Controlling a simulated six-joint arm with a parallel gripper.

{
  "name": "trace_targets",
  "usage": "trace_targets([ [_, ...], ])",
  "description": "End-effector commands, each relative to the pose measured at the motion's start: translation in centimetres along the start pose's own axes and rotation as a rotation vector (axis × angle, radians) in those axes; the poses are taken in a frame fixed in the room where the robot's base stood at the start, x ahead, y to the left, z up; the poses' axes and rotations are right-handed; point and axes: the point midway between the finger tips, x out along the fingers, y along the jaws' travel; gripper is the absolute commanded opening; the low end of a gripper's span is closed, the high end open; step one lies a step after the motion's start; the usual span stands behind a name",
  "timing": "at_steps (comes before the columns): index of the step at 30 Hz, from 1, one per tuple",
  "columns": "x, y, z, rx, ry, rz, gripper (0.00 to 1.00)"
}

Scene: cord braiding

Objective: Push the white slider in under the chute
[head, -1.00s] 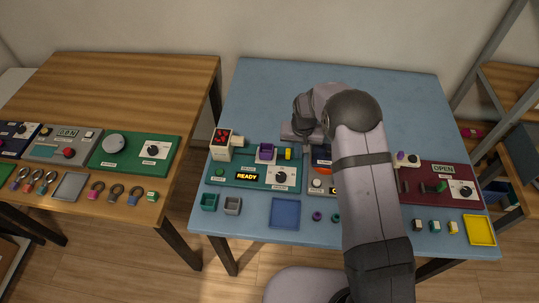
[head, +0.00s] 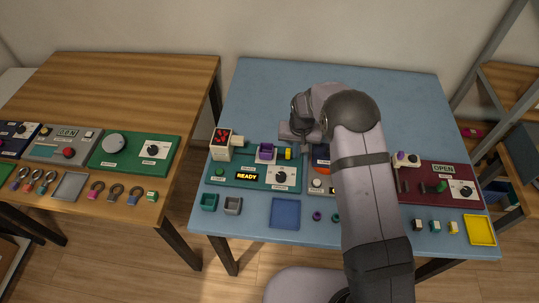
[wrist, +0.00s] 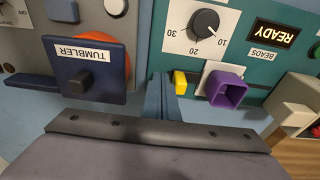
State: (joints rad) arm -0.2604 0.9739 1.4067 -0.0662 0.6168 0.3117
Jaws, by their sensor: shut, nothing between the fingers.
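The white slider (wrist: 203,82) stands at the back edge of the green panel and carries a purple cup (wrist: 226,89); the cup also shows in the head view (head: 266,152). A yellow block (wrist: 180,83) is beside it, on the side toward my gripper. The cream chute (head: 238,142) juts from the bead tower (head: 222,147); the slider is to its right, apart from it. My gripper (wrist: 160,98) is shut and empty, its fingers just beyond the yellow block. I cannot tell whether they touch it. In the head view my arm hides the fingertips.
The green panel (head: 226,178) has a READY display (head: 247,176) and a dial (head: 282,176). The tumbler panel (wrist: 84,70) is close on the other side of my fingers. Small bins and a blue tray (head: 285,214) lie in front. The table behind is clear.

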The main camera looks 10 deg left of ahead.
Motion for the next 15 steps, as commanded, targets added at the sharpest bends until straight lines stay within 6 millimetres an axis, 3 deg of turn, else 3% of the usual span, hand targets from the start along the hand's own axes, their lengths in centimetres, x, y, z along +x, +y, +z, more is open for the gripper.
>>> trace_targets([
  [15,0.0,-1.7,0.0,-0.001,0.000,0.000,0.00],
])
